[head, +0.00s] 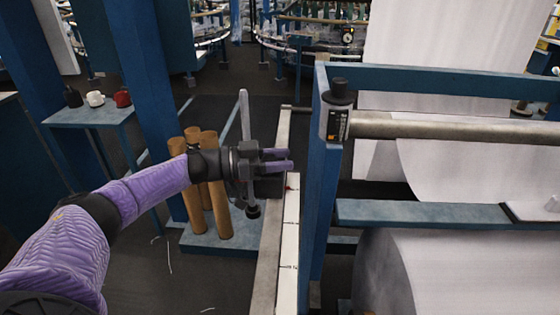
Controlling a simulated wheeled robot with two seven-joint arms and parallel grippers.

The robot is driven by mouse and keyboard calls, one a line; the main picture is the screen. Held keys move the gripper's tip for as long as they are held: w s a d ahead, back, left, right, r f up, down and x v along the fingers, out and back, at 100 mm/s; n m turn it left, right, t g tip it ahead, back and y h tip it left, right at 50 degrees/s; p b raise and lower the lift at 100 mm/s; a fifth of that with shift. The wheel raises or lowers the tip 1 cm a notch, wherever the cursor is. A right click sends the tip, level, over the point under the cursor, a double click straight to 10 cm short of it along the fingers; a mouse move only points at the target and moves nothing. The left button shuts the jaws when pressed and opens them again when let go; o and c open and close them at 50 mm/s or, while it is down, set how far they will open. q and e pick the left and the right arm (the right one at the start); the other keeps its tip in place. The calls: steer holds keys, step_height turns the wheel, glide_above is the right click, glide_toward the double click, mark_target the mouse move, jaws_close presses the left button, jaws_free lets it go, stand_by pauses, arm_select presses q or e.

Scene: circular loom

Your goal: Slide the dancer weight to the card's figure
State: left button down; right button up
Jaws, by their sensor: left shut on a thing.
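My left gripper (287,160) comes in from the left, its two purple fingers pointing right. It is shut on a dark block, which I take to be the dancer weight (270,187), at the top of a long pale rail (268,260). The fingers partly hide the block, so the exact grip is hard to see. A white scale strip (290,235) with dark marks runs along the rail. A small red mark (290,187) shows beside the block. The scale figures are too small to read. I cannot make out a card with a legible figure. My right gripper is not in view.
A blue frame (316,190) with white fabric rolls (470,270) stands close on the right. A box with an orange label (337,124) is on its post. Brown tubes (218,210) stand on a blue base behind my wrist. A side table (90,115) holds small vessels.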

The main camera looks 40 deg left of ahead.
arm_select(q)
steer(key=c, duration=0.7)
jaws_free()
steer(key=shift+w+a+r, duration=0.1)
steer(key=shift+a+r, duration=0.05)
steer(key=o, duration=0.4)
steer(key=shift+w, duration=0.2)
steer(key=shift+o, duration=0.2)
steer(key=shift+s, duration=0.1)
steer(key=v, duration=1)
